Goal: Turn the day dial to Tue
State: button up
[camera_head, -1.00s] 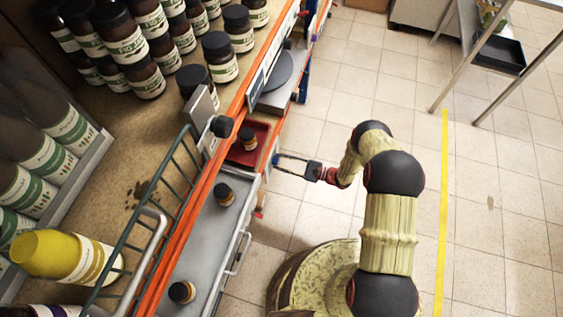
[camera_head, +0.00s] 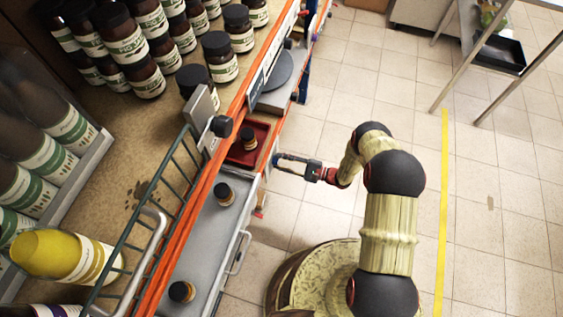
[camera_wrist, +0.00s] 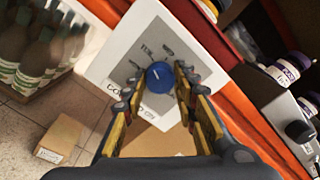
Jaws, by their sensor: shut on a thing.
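The blue day dial (camera_wrist: 159,77) sits on a white plate (camera_wrist: 138,30) with day labels printed around it, in the wrist view. A white mark on the knob points up and slightly left, towards a label that looks like TUE; the small print makes the exact alignment hard to tell. My gripper (camera_wrist: 154,84) has one finger on each side of the dial and is shut on it. In the head view my gripper (camera_head: 277,160) is at the shelf's front edge; the dial itself cannot be made out there.
A red tray (camera_head: 262,131) with a small dark jar (camera_head: 249,139) is just left of my gripper. A grey shelf (camera_head: 205,240) holds more small jars. A cardboard box (camera_wrist: 60,138) stands on the floor. Tiled floor to the right is open.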

jog(key=o, duration=1.2)
jog(key=shift+c, duration=0.2)
jog(key=v, duration=1.2)
